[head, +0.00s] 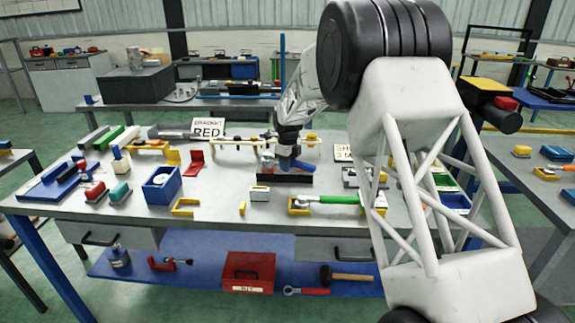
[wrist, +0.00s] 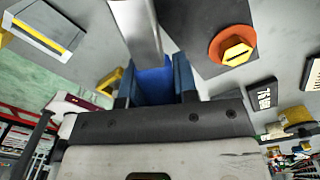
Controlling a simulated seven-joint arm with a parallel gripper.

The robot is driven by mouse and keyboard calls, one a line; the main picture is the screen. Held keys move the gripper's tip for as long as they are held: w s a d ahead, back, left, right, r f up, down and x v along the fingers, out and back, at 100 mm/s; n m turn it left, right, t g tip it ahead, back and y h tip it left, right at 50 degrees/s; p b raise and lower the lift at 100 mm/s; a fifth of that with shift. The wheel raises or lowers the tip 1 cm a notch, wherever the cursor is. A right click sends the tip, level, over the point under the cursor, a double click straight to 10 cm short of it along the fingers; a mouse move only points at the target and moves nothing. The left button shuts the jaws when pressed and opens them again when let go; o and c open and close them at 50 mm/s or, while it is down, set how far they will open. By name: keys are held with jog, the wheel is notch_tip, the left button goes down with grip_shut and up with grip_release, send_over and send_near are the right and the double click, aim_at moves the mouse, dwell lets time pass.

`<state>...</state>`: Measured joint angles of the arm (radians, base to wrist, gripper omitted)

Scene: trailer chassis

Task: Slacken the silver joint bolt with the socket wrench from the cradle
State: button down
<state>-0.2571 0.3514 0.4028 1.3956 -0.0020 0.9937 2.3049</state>
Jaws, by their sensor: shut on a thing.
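My gripper (head: 289,150) is over the middle of the bench, low above a dark tray or block. In the wrist view my gripper (wrist: 154,80) is shut on a blue handle-like piece (wrist: 153,82). A flat silver shaft (wrist: 138,28) runs from that piece out of the top of the picture, so its far end is hidden. A wrench with a green handle (head: 338,199) lies in a yellow cradle (head: 299,208) on the bench, to the right of and nearer than my gripper. I cannot make out the silver joint bolt.
An orange collar with a yellow hexagonal top (wrist: 233,48) sits on a dark plate (wrist: 205,25), right of the held piece and apart from it. A blue bin (head: 162,184) and yellow brackets (head: 186,207) are at left.

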jog(key=shift+f, duration=0.7)
dwell(1.5)
jog(key=c, duration=1.4)
grip_release()
jog(key=shift+c, duration=0.2)
grip_shut()
